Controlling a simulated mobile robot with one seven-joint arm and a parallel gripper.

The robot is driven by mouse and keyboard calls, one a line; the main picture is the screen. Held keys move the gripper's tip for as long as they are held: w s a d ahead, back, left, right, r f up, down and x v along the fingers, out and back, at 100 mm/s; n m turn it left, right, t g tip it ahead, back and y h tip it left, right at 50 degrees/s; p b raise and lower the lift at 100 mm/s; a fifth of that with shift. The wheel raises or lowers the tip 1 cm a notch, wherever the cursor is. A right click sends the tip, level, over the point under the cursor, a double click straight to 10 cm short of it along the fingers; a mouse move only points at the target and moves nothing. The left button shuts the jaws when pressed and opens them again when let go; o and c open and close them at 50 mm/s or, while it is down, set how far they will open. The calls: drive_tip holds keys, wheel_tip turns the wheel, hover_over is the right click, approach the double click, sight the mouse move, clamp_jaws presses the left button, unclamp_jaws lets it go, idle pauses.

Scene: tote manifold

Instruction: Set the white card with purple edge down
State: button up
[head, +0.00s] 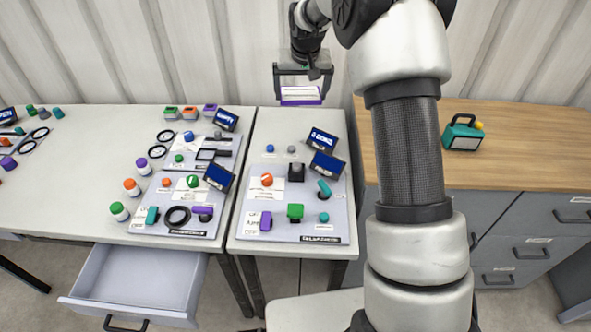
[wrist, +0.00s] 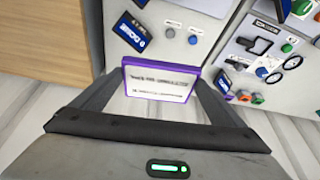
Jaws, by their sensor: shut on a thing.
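The white card with purple edge (head: 301,96) is held at the tips of my gripper (head: 304,88), above the back edge of the middle table. In the wrist view the card (wrist: 158,88) sits between the two fingers of my gripper (wrist: 157,95), its printed face toward the camera. The print is too blurred to read fully. The gripper is shut on the card, and the card appears clear of the table surface.
The middle table (head: 262,130) carries a control panel (head: 335,208) with buttons, switches and small screens. The left table (head: 90,150) has more panels and several small jars. An open drawer (head: 140,280) juts out below it.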

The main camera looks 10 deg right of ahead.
drive_tip(key=w+f+b, duration=0.3)
drive_tip(key=w+f, duration=0.1)
drive_tip(key=w, duration=0.5)
drive_tip(key=m+b, duration=0.1)
drive_tip(key=b, duration=0.6)
approach(300, 132)
drive_tip(key=shift+h, duration=0.4)
drive_tip(key=w+a+f, duration=0.1)
drive_tip(key=a+f, duration=0.1)
drive_tip(key=w+a+f, duration=0.1)
drive_tip(key=a+f, duration=0.1)
drive_tip(key=shift+w+a, duration=0.1)
drive_tip(key=shift+w, duration=0.25)
drive_tip(key=shift+s+d, duration=0.1)
drive_tip(key=shift+d, duration=0.5)
drive_tip(key=d, duration=0.2)
drive_tip(key=shift+s+d+f, duration=0.35)
drive_tip(key=shift+d+f, duration=0.05)
drive_tip(key=shift+f, duration=0.2)
drive_tip(key=shift+f, duration=0.15)
drive_tip(key=o, duration=0.8)
